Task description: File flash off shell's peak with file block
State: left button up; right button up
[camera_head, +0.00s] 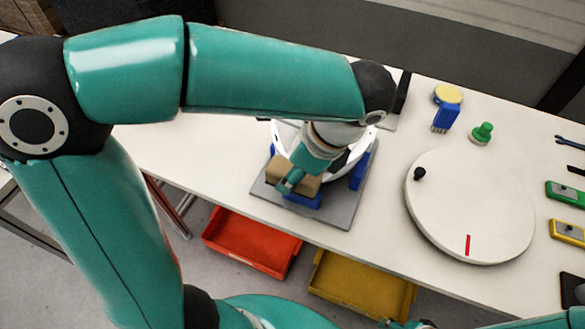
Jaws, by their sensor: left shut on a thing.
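The white helmet shell (283,134) sits among blue supports (359,171) on a grey base plate (345,205) on the table. My left arm reaches over from the left and hides much of the shell. My left gripper (294,179) is shut on a tan block (308,187), which looks like the file block. The block is at the near side of the shell, above the front blue support. I cannot tell whether it touches the shell, and the peak and its flash are not clear.
A white round turntable (470,205) with a black knob and a red mark lies to the right. Behind it are a blue brush (445,117), a yellow disc (447,94) and a green knob (482,132). Red (250,243) and yellow (360,286) bins are below the table's front edge.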

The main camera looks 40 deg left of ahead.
pick_arm(q)
jog(key=shift+d, duration=0.15)
jog(key=shift+w+d+p, duration=0.2)
jog(key=shift+d+p, duration=0.15)
jog(key=shift+d, duration=0.45)
jog(key=shift+s+a+f, duration=0.1)
jog(key=shift+s+a, duration=0.15)
jog(key=shift+a, duration=0.75)
jog(key=shift+s+a, duration=0.2)
jog(key=shift+a, duration=0.75)
jog(key=shift+w+d+p, duration=0.25)
jog(key=shift+d+p, duration=0.05)
jog(key=shift+d, duration=0.7)
jog(key=shift+w+d+p, duration=0.2)
jog(key=shift+d+p, duration=0.1)
jog(key=shift+d, duration=0.7)
jog(key=shift+s+a+f, duration=0.1)
jog(key=shift+s+a, duration=0.15)
jog(key=shift+a, duration=0.75)
jog(key=shift+s+a+f, duration=0.1)
jog(key=shift+s+a, duration=0.1)
jog(key=shift+a, duration=0.8)
jog(key=shift+w+d, duration=0.25)
jog(key=shift+d, duration=0.75)
notch_tip(320, 180, up, 8)
jog(key=p, duration=0.8)
jog(key=shift+r, duration=0.1)
